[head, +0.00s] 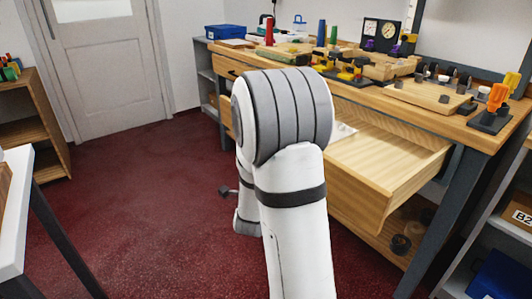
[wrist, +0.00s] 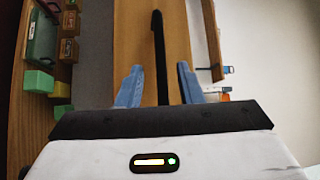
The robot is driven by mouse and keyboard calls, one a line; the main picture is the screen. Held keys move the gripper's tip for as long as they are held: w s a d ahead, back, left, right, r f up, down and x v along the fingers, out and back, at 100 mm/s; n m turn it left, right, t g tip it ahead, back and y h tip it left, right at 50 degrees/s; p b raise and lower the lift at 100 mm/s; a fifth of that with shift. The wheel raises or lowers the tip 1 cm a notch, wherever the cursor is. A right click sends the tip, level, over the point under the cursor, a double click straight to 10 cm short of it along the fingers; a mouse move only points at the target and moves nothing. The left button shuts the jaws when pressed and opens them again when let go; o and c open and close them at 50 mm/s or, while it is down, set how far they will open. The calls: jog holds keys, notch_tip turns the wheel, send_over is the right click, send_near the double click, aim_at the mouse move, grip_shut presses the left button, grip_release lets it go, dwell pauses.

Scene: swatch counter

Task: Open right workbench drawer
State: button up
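The right workbench drawer (head: 375,214) stands pulled out under the bench top in the head view, with its wooden inside showing. My arm covers its left part, and I cannot see its handle there. In the wrist view a wooden front (wrist: 137,38) carries a long black bar handle (wrist: 158,50). My gripper (wrist: 160,76) is open, its two blue fingers apart on either side of the bar. There are gaps between the fingers and the bar, so it is not clamped. In the head view my gripper is hidden behind my arm.
The workbench top (head: 465,133) is crowded with tools and blocks. A left drawer (head: 228,68) looks shut. A grey shelf unit with a blue bin (head: 500,275) is at the lower right. A white-topped table (head: 14,215) is at the left.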

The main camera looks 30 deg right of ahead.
jog(key=v, duration=0.3)
jog(key=shift+s+a, duration=0.15)
jog(key=shift+s, duration=0.1)
jog(key=s+a+r+n+g+y+p, duration=0.2)
jog(key=a+r+n+g+y+p, duration=0.3)
jog(key=a+r+n+y+p, duration=0.9)
jog(key=s+a+r+n+g+h+p, duration=0.1)
jog(key=s+r+n+g+p, duration=0.3)
jog(key=s+r+p, duration=0.3)
jog(key=s+a+r+n+g+h+p, duration=0.1)
jog(key=s+r+n+g+p, duration=0.3)
jog(key=s, duration=0.8)
notch_tip(320, 180, up, 4)
jog(key=a+n+p, duration=0.1)
jog(key=n+p, duration=0.1)
jog(key=p, duration=0.2)
jog(key=shift+s+f+p, duration=0.2)
jog(key=shift+s+p, duration=0.1)
jog(key=shift+s, duration=0.1)
